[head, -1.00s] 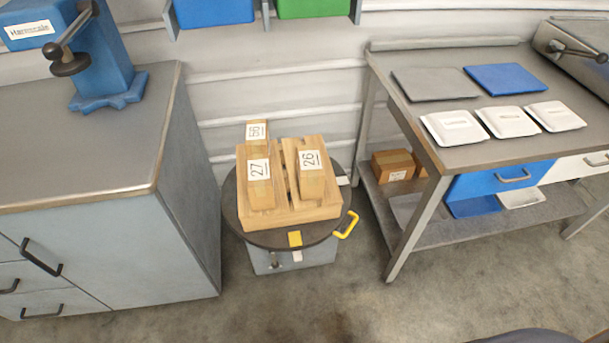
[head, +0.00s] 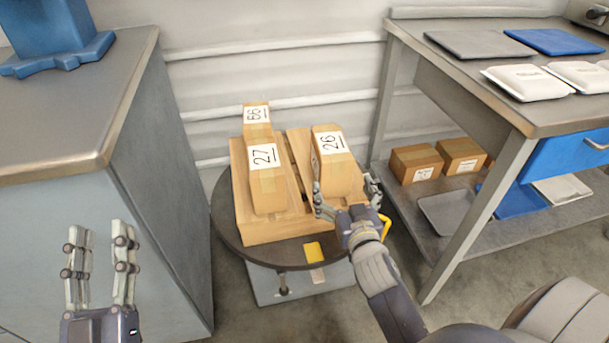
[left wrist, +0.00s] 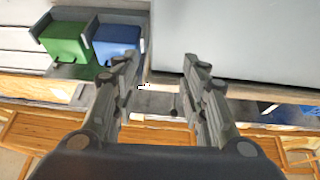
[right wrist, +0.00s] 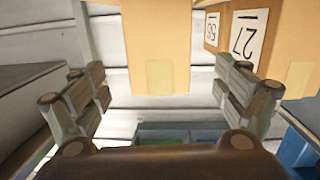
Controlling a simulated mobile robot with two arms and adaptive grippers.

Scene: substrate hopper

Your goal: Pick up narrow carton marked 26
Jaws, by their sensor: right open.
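The narrow carton marked 26 (head: 335,170) stands on the right part of a wooden pallet (head: 262,231) on a dark round turntable (head: 228,233). My right gripper (head: 345,192) is open at the near end of this carton, with a finger on either side in the head view. In the right wrist view a plain carton face (right wrist: 158,45), most likely the 26 carton, stands ahead between the open fingers (right wrist: 165,95); I cannot tell whether they touch it. My left gripper (head: 102,245) is open and empty beside the grey cabinet; its open fingers also show in the left wrist view (left wrist: 165,85).
Carton 27 (head: 268,187) stands close on the left of carton 26, with another numbered carton (head: 256,122) behind it. A yellow handle (head: 385,228) is at the turntable's right edge. A grey cabinet (head: 160,190) is at left and a workbench (head: 470,85) at right.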

